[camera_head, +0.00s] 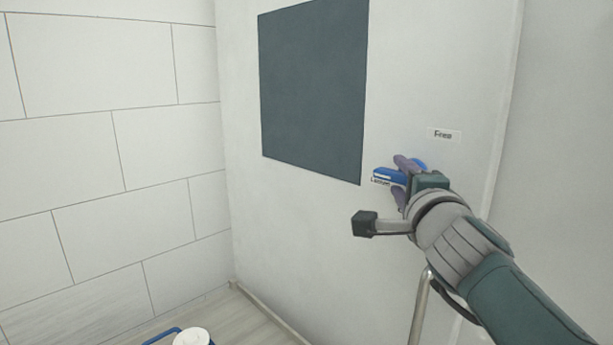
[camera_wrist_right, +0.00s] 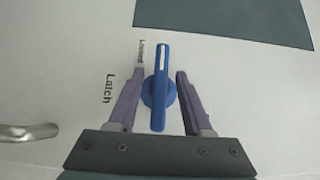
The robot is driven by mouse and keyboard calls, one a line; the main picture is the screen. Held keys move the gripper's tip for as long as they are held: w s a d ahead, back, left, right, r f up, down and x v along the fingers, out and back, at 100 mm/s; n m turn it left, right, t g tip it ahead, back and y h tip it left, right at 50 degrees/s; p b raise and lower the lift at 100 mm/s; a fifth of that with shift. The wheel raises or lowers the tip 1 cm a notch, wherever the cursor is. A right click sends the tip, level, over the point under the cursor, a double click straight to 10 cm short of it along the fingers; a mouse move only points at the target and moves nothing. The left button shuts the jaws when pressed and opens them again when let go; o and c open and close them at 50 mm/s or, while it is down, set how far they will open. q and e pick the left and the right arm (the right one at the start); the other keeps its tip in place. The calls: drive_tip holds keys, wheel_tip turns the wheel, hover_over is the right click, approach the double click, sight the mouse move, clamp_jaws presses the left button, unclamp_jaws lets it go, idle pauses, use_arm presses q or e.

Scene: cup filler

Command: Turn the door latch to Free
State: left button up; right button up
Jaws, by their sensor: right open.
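In the right wrist view, the latch (camera_wrist_right: 160,90) has a round base and a long bar with a white line. The "Free" label (camera_head: 444,135) is above and right of it. My right gripper (camera_head: 399,178) is open, its purple fingers on either side of the bar. In the right wrist view, gaps show between the bar and both fingers (camera_wrist_right: 160,74). My left gripper is not in view.
A dark panel (camera_head: 313,90) is on the door above left of the latch. A metal handle (camera_head: 420,305) is below my right arm. A white-topped item (camera_head: 191,337) with a blue bar beside it is at the bottom. A tiled wall (camera_head: 100,150) stands left.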

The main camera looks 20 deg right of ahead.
clamp_jaws()
idle(0.3)
